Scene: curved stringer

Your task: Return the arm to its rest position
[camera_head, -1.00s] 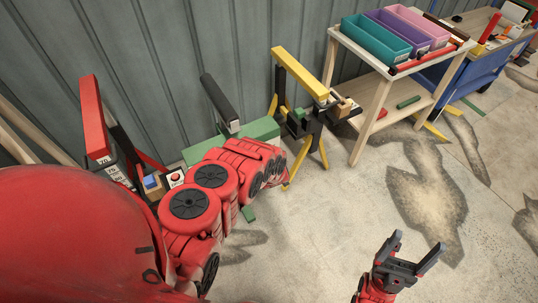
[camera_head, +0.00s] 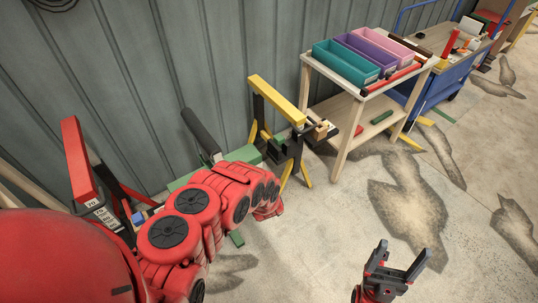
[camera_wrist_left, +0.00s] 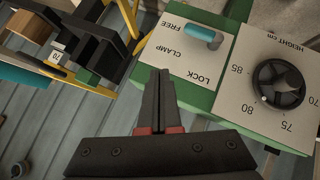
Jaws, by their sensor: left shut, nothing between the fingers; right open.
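My red left arm (camera_head: 190,230) reaches out from the lower left in the head view, and its gripper is hidden there behind the arm links. In the left wrist view my left gripper (camera_wrist_left: 160,75) is shut and empty, in front of a white panel (camera_wrist_left: 182,50) marked FREE, CLAMP and LOCK with a teal-handled lever (camera_wrist_left: 203,35). I cannot tell whether the fingertips touch the panel. My right gripper (camera_head: 398,258) is open and empty above the concrete floor at the lower right.
A green stand (camera_head: 240,154) with a height dial (camera_wrist_left: 278,83) is close to the left arm. A yellow-and-black stand (camera_head: 277,102) is beside it, a red one (camera_head: 76,160) at left. A wooden shelf (camera_head: 345,104) carries coloured bins (camera_head: 345,60). Floor at right is clear.

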